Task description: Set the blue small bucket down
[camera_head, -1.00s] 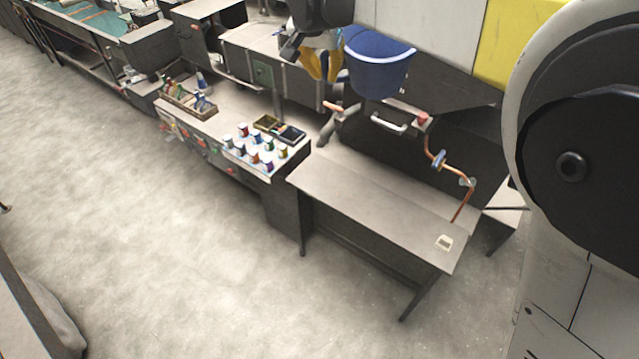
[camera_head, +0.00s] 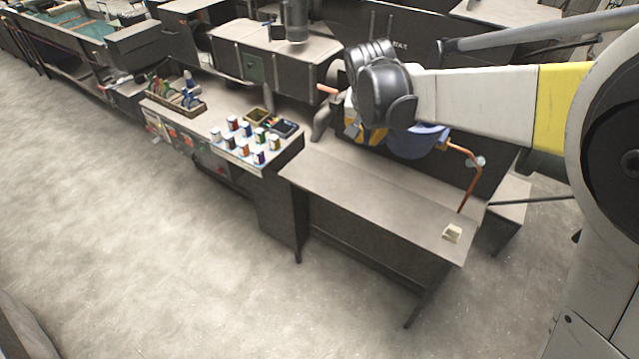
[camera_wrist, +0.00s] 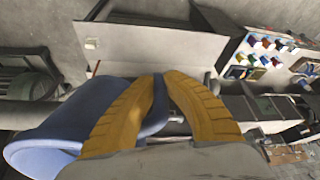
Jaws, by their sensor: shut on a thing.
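The blue small bucket (camera_head: 417,142) shows partly behind my forearm in the head view, over the back of the grey workbench. It fills the lower left of the wrist view (camera_wrist: 60,125), tilted in that picture, with its rim at the far left. In the head view my gripper (camera_head: 362,132) is mostly hidden by my wrist. The grey workbench (camera_head: 375,215) extends in front of the bucket. I cannot tell whether the bucket touches anything below it.
A small pale block (camera_head: 452,233) lies at the bench's right front corner. A copper pipe (camera_head: 468,185) stands right of the bucket. Several small coloured containers (camera_head: 240,138) stand on the cabinet to the left. The bench's front top is otherwise clear.

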